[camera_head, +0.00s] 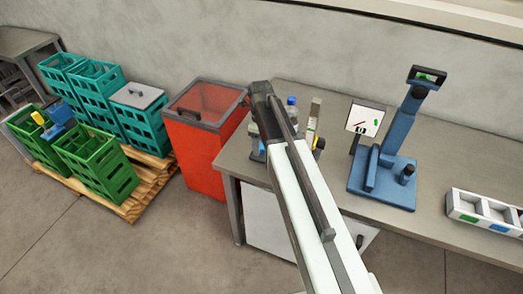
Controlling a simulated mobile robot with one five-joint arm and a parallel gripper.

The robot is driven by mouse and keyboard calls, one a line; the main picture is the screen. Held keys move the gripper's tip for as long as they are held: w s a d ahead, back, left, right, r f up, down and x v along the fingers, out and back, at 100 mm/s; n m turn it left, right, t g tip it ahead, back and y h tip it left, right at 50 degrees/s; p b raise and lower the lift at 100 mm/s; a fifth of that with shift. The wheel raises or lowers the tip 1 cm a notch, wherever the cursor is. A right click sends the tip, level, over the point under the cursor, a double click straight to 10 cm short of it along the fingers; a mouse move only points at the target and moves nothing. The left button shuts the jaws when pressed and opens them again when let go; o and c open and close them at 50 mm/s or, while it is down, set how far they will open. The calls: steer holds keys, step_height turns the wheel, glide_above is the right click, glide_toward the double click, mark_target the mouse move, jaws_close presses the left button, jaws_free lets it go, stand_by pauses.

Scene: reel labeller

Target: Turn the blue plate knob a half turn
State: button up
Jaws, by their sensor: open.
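The blue base plate (362,184) lies on the grey bench and carries a blue upright stand. A small dark knob (407,172) stands on the plate's right side. A white card (365,118) with small markings is on the stand's left. My gripper (262,90) is the dark end of my white arm, in the picture's upper middle, well left of the knob and apart from it. It is open and I see nothing held in it. Its fingertips are hard to make out, and my arm hides part of the bench's left end.
A blue-capped bottle (292,101) and small items stand by my arm on the bench (440,165). A divided white tray (455,207) lies at the right. A red bin (200,150) and a pallet (142,197) with green and teal crates stand left. The bench between plate and tray is clear.

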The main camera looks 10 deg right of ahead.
jaws_close()
